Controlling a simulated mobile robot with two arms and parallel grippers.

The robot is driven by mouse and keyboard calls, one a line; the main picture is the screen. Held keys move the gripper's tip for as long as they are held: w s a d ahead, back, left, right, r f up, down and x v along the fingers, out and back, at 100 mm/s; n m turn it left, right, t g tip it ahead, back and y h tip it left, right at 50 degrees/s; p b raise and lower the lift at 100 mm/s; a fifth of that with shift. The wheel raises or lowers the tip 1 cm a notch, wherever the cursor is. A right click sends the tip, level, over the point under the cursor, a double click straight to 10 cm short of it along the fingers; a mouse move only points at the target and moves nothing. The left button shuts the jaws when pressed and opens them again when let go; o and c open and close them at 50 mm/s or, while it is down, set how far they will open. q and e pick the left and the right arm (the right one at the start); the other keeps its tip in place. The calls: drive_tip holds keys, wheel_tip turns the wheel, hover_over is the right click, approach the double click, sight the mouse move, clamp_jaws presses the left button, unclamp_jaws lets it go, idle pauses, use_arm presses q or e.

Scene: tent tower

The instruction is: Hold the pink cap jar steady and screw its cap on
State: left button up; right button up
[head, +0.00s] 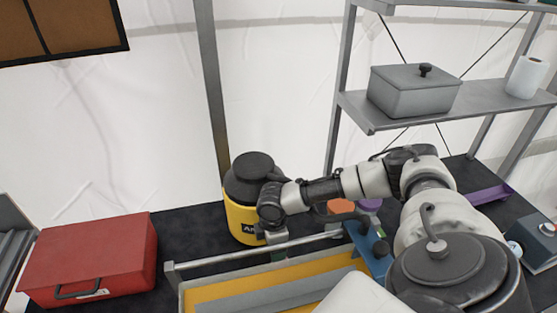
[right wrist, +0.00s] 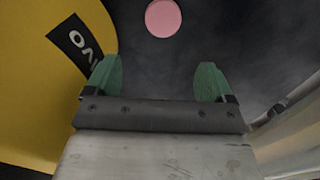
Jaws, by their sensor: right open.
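A round pink disc (right wrist: 164,18), which looks like the pink cap, shows at the top of the right wrist view against the dark table. I cannot tell whether it sits on a jar or lies loose. I do not make it out in the head view. My right gripper (right wrist: 158,82) is open, with green fingertips apart and nothing between them. The disc is beyond the fingertips. In the head view the right gripper (head: 278,250) points down beside a yellow container and is partly hidden by the rail. My left gripper is out of view.
The yellow container (head: 238,222) with a black label stands close to my right gripper. A metal rail (head: 250,250) and a yellow-lined tray (head: 215,292) lie in front. A red toolbox (head: 95,250) is at left. An orange hexagonal piece (head: 341,206) lies behind my right arm.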

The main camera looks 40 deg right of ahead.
drive_tip(key=f, duration=0.2)
drive_tip(key=d, duration=0.1)
drive_tip(key=shift+s+f, duration=0.25)
drive_tip(key=shift+f, duration=0.15)
drive_tip(key=shift+d+f+p, duration=0.15)
drive_tip(key=shift+f+p, duration=0.15)
drive_tip(key=shift+f, duration=0.3)
drive_tip(key=shift+a, duration=0.2)
drive_tip(key=f, duration=0.1)
drive_tip(key=f+p, duration=0.1)
drive_tip(key=f, duration=0.1)
drive_tip(key=f+p, duration=0.1)
drive_tip(key=shift+s+d+f, duration=0.15)
drive_tip(key=shift+s+d, duration=0.15)
drive_tip(key=shift+d, duration=0.05)
drive_tip(key=shift+f, duration=0.45)
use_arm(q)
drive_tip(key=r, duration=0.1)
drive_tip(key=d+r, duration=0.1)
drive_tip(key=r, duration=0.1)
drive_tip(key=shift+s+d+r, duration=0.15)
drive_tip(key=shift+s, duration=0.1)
use_arm(e)
drive_tip(key=shift+c, duration=0.2)
